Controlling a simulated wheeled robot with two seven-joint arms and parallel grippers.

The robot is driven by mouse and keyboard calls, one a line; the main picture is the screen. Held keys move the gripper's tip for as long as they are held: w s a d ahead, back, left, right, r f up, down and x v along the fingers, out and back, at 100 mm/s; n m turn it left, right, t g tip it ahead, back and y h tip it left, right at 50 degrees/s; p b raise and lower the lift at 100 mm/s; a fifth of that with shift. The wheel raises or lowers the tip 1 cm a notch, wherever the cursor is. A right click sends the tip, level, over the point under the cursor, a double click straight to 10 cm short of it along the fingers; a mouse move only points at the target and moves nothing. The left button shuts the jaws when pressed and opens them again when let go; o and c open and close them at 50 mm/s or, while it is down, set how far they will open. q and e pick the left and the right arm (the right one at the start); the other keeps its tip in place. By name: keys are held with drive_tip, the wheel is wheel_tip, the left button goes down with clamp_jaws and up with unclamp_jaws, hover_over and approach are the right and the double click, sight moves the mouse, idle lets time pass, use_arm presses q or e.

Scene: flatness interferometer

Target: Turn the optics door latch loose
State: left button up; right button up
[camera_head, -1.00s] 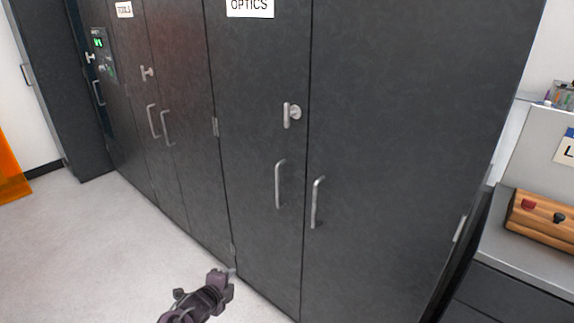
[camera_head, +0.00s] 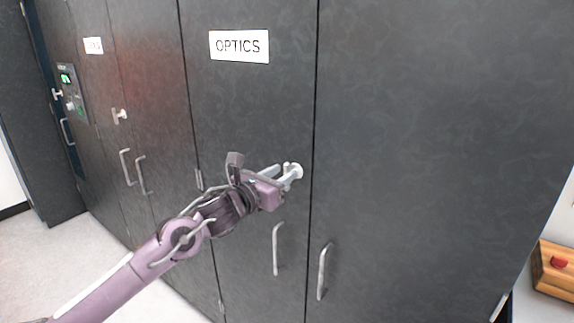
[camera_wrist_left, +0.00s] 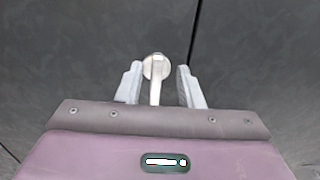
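The optics door latch (camera_head: 296,170) is a pale metal turn handle on a round base, on the dark cabinet door below the OPTICS label (camera_head: 239,46). In the left wrist view the latch (camera_wrist_left: 156,70) shows its round base and a lever pointing toward my gripper. My left gripper (camera_head: 284,174) is at the latch. Its fingers (camera_wrist_left: 160,85) are open, one on each side of the lever, with gaps visible on both sides. The far end of the lever is hidden by the gripper body. My right gripper is not in view.
Two vertical door handles, the left one (camera_head: 276,249) and the right one (camera_head: 323,271), stand below the latch. The tools cabinet (camera_head: 150,120) is at left. A wooden box (camera_head: 553,272) with a red knob is at right. Open floor lies at lower left.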

sight(285, 171)
use_arm(q)
drive_tip(key=shift+x, duration=1.2)
drive_tip(key=shift+w+f+p, duration=0.1)
drive_tip(key=shift+w+p, duration=0.2)
drive_tip(key=shift+w, duration=0.1)
drive_tip(key=shift+d, duration=0.1)
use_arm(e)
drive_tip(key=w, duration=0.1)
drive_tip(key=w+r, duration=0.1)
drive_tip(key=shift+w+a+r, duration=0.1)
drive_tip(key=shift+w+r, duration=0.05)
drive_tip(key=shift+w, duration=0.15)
use_arm(q)
clamp_jaws()
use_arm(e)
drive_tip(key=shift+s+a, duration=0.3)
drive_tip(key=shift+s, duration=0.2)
